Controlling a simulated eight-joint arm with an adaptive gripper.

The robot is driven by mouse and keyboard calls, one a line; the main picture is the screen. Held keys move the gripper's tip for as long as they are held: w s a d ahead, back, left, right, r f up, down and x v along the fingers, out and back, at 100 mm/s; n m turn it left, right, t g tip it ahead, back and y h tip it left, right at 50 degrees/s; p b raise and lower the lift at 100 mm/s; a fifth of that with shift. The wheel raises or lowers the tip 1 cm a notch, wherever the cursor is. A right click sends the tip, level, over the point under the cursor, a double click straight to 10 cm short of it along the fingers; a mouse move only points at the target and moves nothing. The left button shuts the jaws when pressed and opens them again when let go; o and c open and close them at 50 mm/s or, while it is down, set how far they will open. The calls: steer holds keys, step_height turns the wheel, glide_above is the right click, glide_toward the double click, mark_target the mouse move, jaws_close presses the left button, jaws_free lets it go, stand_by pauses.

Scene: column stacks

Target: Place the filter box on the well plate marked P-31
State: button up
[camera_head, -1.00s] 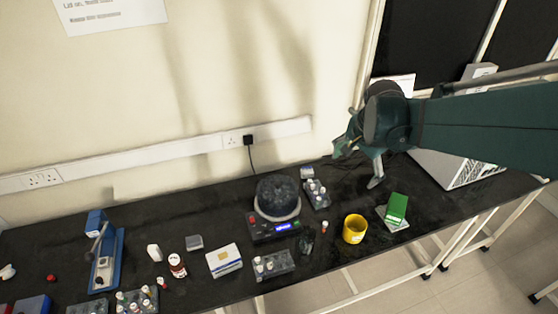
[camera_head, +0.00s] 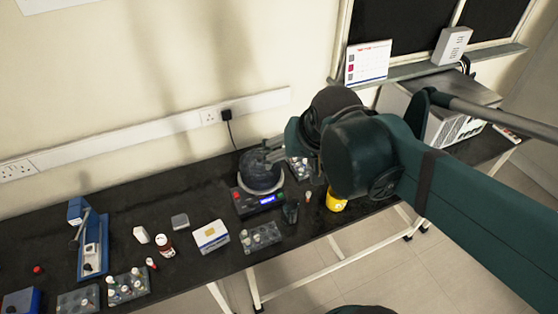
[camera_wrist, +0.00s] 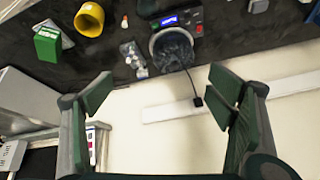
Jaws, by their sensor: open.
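My gripper (camera_wrist: 163,92) is open and empty in the wrist view, its fingers wide apart with the wall between them. In the head view my arm hides most of it. A green box (camera_wrist: 47,43) stands on the bench at the upper left of the wrist view; the arm hides it in the head view. I cannot tell which box is the filter box. No P-31 mark is readable, so I cannot pick out that well plate.
A dark round-topped device (camera_head: 260,178) with a lit display stands behind tube racks. A yellow cup (camera_wrist: 89,19) stands beside the green box. A grey machine (camera_head: 452,120) is at the right.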

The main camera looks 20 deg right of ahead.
steer(key=s+a+n, duration=0.1)
steer(key=a, duration=0.1)
steer(key=s+a+n+t, duration=0.1)
steer(key=s+a+n, duration=0.1)
steer(key=shift+s+a+n+y, duration=0.2)
steer(key=shift+a+n+y, duration=0.1)
